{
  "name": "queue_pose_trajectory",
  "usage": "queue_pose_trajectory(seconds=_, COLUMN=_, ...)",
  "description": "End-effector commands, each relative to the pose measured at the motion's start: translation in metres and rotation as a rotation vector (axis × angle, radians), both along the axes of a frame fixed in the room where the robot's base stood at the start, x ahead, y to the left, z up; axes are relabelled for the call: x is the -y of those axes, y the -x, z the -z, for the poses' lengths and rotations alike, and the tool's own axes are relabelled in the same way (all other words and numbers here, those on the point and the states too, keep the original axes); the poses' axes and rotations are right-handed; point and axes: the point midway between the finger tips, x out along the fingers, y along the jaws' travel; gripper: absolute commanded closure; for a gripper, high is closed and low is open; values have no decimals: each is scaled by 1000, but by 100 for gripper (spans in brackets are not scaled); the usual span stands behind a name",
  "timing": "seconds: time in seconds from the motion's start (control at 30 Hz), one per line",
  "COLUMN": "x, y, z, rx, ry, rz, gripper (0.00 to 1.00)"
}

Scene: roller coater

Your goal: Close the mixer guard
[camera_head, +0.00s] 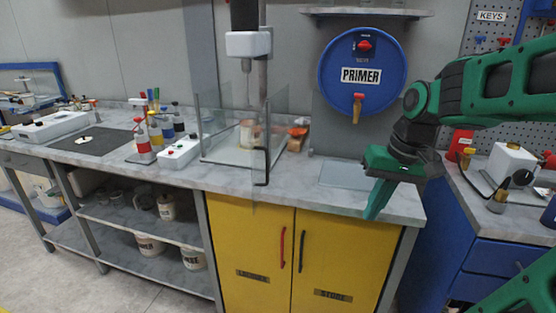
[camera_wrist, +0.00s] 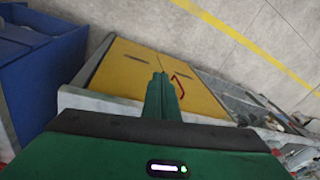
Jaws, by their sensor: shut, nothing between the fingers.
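The mixer (camera_head: 248,43) has a white head on a dark column above the counter. Its clear guard (camera_head: 225,130) stands on the counter below, with see-through panels around a can (camera_head: 249,138). A clear panel with a black upright handle (camera_head: 267,160) stands at the guard's front right. It juts out past the counter's front edge, so the guard looks open. My gripper (camera_head: 372,212) is shut and empty, pointing down at the counter's front edge, well right of the handle and apart from it. Its closed fingers show in the wrist view (camera_wrist: 160,80); the guard is not clear there.
A grey plate (camera_head: 346,174) lies on the counter behind my gripper. A blue PRIMER drum (camera_head: 362,95) with a tap is above it. Yellow cabinet doors (camera_head: 255,255) are below. A white box (camera_head: 180,152) and bottles stand left of the guard. The counter between guard and plate is clear.

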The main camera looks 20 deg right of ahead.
Motion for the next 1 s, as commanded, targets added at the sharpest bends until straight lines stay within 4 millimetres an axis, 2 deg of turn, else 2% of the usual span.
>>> queue_pose_trajectory(seconds=0.03, x=-2, y=-29, z=-14, rx=41, ry=-22, rz=-42, gripper=100)
queue_pose_trajectory(seconds=0.2, x=-20, y=-109, z=-62, rx=183, ry=-105, rz=-222, gripper=100)
queue_pose_trajectory(seconds=0.3, x=-32, y=-142, z=-86, rx=249, ry=-152, rz=-331, gripper=100)
queue_pose_trajectory(seconds=0.4, x=-41, y=-163, z=-105, rx=298, ry=-192, rz=-427, gripper=100)
queue_pose_trajectory(seconds=0.53, x=-50, y=-177, z=-121, rx=336, ry=-230, rz=-523, gripper=100)
queue_pose_trajectory(seconds=0.7, x=-57, y=-182, z=-129, rx=355, ry=-255, rz=-581, gripper=100)
queue_pose_trajectory(seconds=0.87, x=-65, y=-185, z=-120, rx=356, ry=-260, rz=-590, gripper=100)
queue_pose_trajectory(seconds=1.0, x=-77, y=-192, z=-102, rx=355, ry=-260, rz=-590, gripper=100)
